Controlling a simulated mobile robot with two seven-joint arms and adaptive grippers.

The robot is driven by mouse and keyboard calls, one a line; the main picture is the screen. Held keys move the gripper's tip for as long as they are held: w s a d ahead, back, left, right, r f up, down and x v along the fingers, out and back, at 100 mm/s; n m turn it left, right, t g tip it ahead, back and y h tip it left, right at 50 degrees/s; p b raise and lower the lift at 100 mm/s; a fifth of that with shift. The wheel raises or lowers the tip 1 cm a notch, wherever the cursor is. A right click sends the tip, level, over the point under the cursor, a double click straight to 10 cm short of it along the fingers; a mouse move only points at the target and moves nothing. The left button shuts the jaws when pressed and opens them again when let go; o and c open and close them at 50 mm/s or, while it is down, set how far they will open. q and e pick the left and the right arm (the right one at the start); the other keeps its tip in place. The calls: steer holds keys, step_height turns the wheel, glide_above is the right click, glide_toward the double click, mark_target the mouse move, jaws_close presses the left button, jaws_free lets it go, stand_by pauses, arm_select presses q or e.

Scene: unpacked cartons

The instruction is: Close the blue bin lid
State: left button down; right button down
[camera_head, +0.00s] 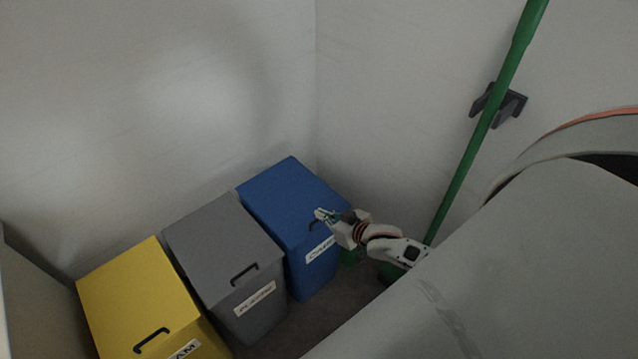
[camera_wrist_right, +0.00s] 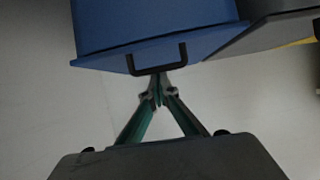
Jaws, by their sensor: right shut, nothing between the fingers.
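The blue bin (camera_head: 309,275) stands at the right end of a row of bins, with its label partly covered by my right gripper. Its blue lid (camera_head: 285,193) lies over the top and looks down, with no clear gap; it also shows at the top of the right wrist view (camera_wrist_right: 150,22). The lid's black handle (camera_wrist_right: 157,68) is just beyond the fingertips there. My right gripper (camera_head: 322,215) is shut and empty at the lid's front edge, by the handle; its fingertips also show in the wrist view (camera_wrist_right: 158,92). Whether they touch the handle, I cannot tell. My left gripper is not in view.
A grey bin (camera_head: 225,240) and a yellow bin (camera_head: 145,300) stand to the left, lids down. Walls rise behind the bins. A green pole (camera_head: 470,150) leans in a dark wall holder (camera_head: 512,106) at right. A little floor shows in front.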

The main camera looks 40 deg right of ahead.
steer(key=shift+s+f, duration=0.55)
steer(key=shift+f, duration=0.35)
steer(key=shift+a, duration=0.1)
steer(key=w+r+p, duration=0.2)
steer(key=r+p, duration=0.1)
steer(key=w+r+p, duration=0.1)
steer(key=r, duration=0.1)
steer(key=shift+r, duration=0.25)
steer(key=s+r+p, duration=0.1)
steer(key=s+r, duration=0.1)
steer(key=s, duration=0.7)
steer(key=shift+s+d, duration=0.15)
steer(key=shift+d, duration=0.25)
